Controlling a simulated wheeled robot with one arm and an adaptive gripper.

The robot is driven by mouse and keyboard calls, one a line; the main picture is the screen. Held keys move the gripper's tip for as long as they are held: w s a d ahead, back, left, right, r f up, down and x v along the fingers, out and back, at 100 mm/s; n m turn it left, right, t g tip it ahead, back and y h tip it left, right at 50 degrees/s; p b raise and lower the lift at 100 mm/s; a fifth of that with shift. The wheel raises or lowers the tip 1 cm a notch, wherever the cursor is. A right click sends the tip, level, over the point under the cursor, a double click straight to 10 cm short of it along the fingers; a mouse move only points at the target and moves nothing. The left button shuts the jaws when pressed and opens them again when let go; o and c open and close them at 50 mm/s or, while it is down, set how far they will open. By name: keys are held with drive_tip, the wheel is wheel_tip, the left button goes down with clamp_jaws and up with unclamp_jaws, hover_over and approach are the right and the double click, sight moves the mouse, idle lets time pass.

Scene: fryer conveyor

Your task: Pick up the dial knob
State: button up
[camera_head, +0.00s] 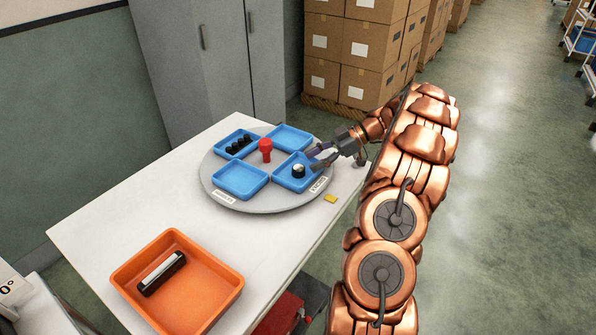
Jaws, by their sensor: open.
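The dial knob (299,171) is a small black cylinder with a pale top. It sits in the right blue tray (283,183) on the round grey turntable (262,203). My gripper (315,160) is open, with its fingers at the right rim of that tray, just right of the knob. The fingers look apart from the knob, but the exact gap is hard to judge at this size. My arm comes in from the right and hides none of the knob.
Other blue trays on the turntable include one with several black parts (239,144); two look empty. A red knob (265,148) stands at the turntable's middle. An orange tray (226,291) holding a black-and-white bar (162,273) is at the table's front. A yellow piece (330,198) lies near the right edge.

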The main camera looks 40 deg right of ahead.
sight(300, 167)
drive_tip(key=shift+p+x, duration=0.6)
drive_tip(key=shift+x, duration=2.25)
drive_tip(key=c, duration=0.7)
drive_tip(key=shift+c, duration=0.2)
drive_tip(key=shift+r+b, duration=0.65)
drive_tip(key=shift+r, duration=0.8)
drive_tip(key=shift+s+r, duration=0.2)
drive_tip(key=shift+r, duration=0.05)
drive_tip(key=s+b, duration=0.1)
drive_tip(key=s, duration=0.4)
drive_tip(key=s+a+r+b, duration=0.1)
drive_tip(key=s, duration=0.4)
drive_tip(key=s+a+b, duration=0.1)
drive_tip(key=s+b, duration=0.1)
drive_tip(key=s, duration=0.3)
drive_tip(key=shift+s+a+r, duration=0.2)
drive_tip(key=shift+s+r, duration=0.05)
